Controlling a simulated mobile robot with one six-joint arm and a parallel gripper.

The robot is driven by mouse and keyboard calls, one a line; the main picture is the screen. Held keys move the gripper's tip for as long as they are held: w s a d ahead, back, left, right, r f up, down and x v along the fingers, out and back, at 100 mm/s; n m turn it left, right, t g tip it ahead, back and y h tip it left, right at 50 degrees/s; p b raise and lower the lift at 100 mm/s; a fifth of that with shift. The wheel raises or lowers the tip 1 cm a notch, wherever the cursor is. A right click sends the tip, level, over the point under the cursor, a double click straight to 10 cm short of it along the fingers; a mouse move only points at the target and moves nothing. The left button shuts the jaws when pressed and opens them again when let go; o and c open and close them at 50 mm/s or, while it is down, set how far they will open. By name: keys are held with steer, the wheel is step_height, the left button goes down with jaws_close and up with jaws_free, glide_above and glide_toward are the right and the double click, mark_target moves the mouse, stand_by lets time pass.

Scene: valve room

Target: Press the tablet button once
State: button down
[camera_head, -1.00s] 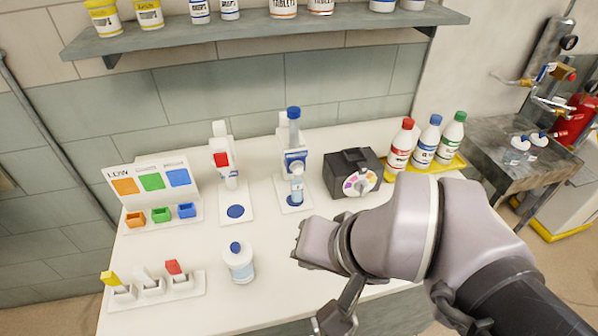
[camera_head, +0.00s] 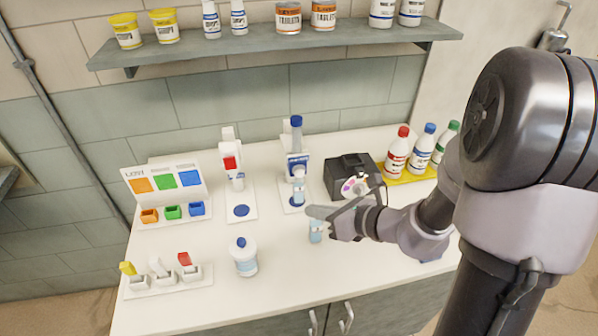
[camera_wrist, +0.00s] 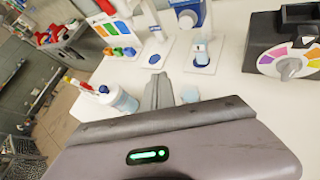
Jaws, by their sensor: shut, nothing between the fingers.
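My gripper (camera_head: 312,213) points left over the middle of the counter, its fingers together and empty. In the wrist view its closed fingers (camera_wrist: 158,90) point toward the dispensers. A white dispenser with a red part (camera_head: 230,163) stands behind a blue round pad. Beside it is a dispenser with a blue top (camera_head: 296,122) and a small bottle (camera_head: 298,190) at its front. A white panel (camera_head: 165,175) has orange, green and blue squares above matching small bins. I cannot tell which part is the tablet button. My gripper touches none of these.
A small light-blue container (camera_head: 316,232) stands just below my fingers. A white blue-capped bottle (camera_head: 243,258) and three coloured switches (camera_head: 160,270) are to the left. A black box with a dial (camera_head: 352,172) and a yellow tray (camera_head: 408,175) of bottles are right.

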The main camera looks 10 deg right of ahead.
mark_target(300, 174)
steer(key=w+p, duration=0.1)
steer(key=w, duration=0.7)
steer(key=shift+w+p, duration=0.3)
steer(key=shift+w, duration=0.1)
stand_by(1.7)
steer(key=shift+w, duration=0.4)
steer(key=shift+w, duration=0.55)
stand_by(0.7)
steer(key=shift+s, duration=0.95)
